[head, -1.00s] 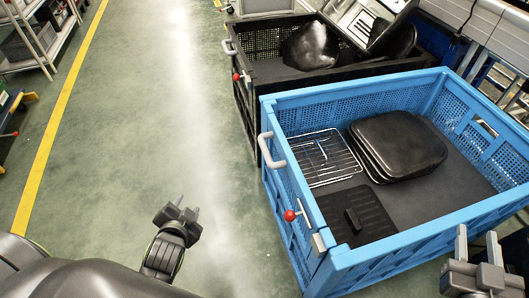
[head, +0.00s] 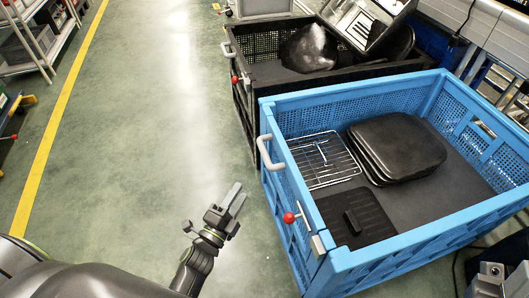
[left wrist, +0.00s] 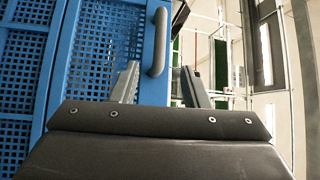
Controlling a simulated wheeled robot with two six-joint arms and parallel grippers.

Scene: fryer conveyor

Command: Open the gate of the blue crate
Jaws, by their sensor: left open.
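The blue crate (head: 400,243) stands on the floor at the right of the head view. Its left side carries a grey handle (head: 266,151) and a latch with a red knob (head: 289,217). My left gripper (head: 236,197) is open and empty, left of the crate and apart from it. In the left wrist view, the blue mesh wall (left wrist: 95,45) fills the left part, and the handle (left wrist: 159,42) lies ahead, between the directions of the two spread fingers (left wrist: 158,78). My right gripper (head: 495,275) shows only partly at the lower right corner; its fingertips cannot be made out.
The blue crate holds a wire rack (head: 322,160), stacked dark trays (head: 397,148) and a black lidded plate (head: 356,217). A black crate (head: 241,88) stands close behind it. The green floor (head: 140,130) to the left is clear, with a yellow line (head: 62,105).

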